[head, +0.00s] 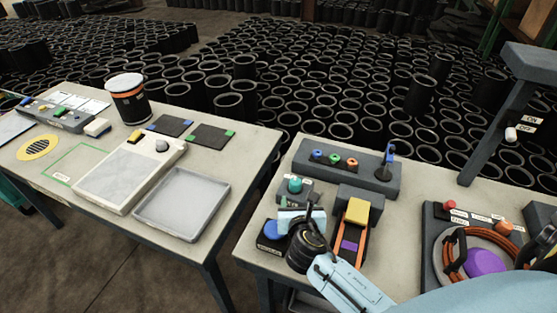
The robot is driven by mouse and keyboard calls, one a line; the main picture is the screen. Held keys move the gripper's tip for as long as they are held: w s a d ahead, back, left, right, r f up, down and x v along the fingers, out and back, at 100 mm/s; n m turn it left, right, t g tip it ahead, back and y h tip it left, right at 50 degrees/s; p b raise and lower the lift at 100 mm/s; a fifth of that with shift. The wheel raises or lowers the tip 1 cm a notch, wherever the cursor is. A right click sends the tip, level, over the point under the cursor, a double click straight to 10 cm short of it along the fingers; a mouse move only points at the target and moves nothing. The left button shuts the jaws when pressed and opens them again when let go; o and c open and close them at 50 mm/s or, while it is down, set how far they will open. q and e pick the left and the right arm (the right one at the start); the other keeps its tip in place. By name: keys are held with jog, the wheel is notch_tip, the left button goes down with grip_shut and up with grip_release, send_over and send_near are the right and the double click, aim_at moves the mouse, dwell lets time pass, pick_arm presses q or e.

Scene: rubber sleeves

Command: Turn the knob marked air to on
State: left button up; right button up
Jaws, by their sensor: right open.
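No label that I can read says air, so I cannot tell for certain which knob it marks. A white knob (511,134) sits on the grey post at the right, beside small tags reading on and off. A teal knob (295,185) stands on a small grey block on the right table. My left gripper is out of view.
An orange hose coil (480,255) lies farther right. A gap separates the left table (215,255).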

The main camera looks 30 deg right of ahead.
aim_at(296, 183)
jog(key=b+x, duration=0.1)
jog(key=x, duration=0.6)
jog(key=shift+w+d+f+b, duration=0.15)
jog(key=shift+d+b, duration=0.15)
jog(key=b+x, duration=0.1)
jog(key=x, duration=0.2)
jog(key=shift+w+d+f, duration=0.1)
jog(key=shift+w+d, duration=0.05)
jog(key=shift+w, duration=0.25)
jog(key=shift+w+d+f, duration=0.2)
jog(key=shift+w+d, duration=0.05)
jog(key=shift+w, duration=0.3)
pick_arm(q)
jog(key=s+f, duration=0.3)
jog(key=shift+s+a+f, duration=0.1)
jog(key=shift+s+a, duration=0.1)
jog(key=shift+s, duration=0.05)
pick_arm(e)
jog(key=c, duration=1)
